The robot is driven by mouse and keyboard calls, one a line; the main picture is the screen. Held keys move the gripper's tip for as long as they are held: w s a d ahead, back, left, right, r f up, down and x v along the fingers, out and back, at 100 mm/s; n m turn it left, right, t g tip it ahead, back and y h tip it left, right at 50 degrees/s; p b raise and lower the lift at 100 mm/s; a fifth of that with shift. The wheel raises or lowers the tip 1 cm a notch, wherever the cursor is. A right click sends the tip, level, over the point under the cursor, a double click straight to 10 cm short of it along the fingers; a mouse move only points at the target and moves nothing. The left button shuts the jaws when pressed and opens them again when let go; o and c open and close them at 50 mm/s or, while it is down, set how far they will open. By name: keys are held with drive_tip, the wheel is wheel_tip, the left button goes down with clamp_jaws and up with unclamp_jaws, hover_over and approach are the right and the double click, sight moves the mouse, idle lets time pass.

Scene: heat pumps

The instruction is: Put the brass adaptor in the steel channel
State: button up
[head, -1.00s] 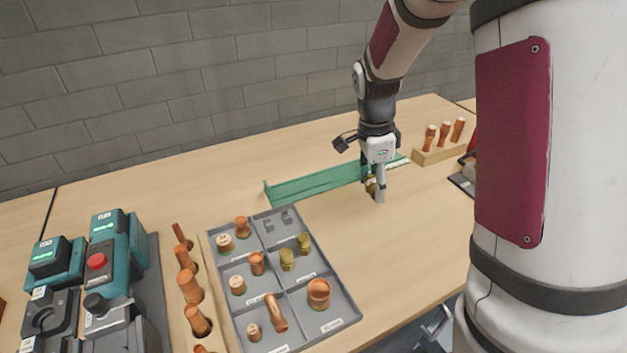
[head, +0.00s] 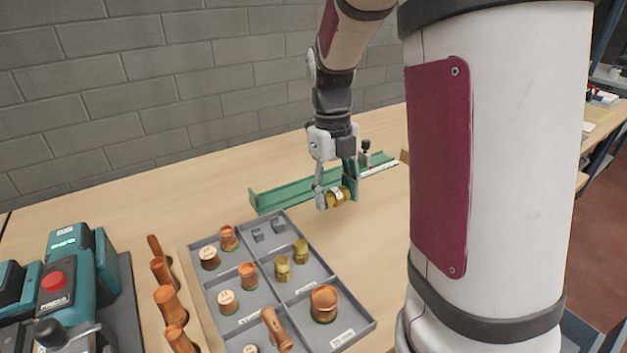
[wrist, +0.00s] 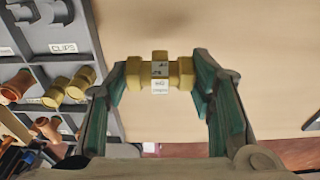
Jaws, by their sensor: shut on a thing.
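The brass adaptor (head: 336,196) is held crosswise between the fingers of my gripper (head: 338,193). In the wrist view the brass adaptor (wrist: 174,70) is gripped at both ends, with a small white label on its middle. A long green channel (head: 285,191), which seems to be the steel channel, lies along the back of the bench. My gripper is in front of it in the head view and hides part of it. The adaptor appears above the bench, outside the channel.
A grey compartment tray (head: 374,321) holds copper fittings, grey clips and two more brass pieces (head: 291,258). Copper parts stand in a wooden rack left of it. A teal machine (head: 63,265) with a red button is at far left. Bench right of the tray is clear.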

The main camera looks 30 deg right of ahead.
drive_tip(key=b, duration=0.1)
hover_over(311, 185)
drive_tip(key=shift+a+f, duration=0.1)
drive_tip(key=shift+f, duration=0.65)
drive_tip(key=shift+w+f, duration=0.1)
drive_tip(key=shift+f, duration=1.6)
drive_tip(key=shift+f+b, duration=0.35)
drive_tip(key=shift+f, duration=0.05)
drive_tip(key=o, duration=1.5)
drive_tip(key=shift+f, duration=0.25)
drive_tip(key=shift+r, duration=0.15)
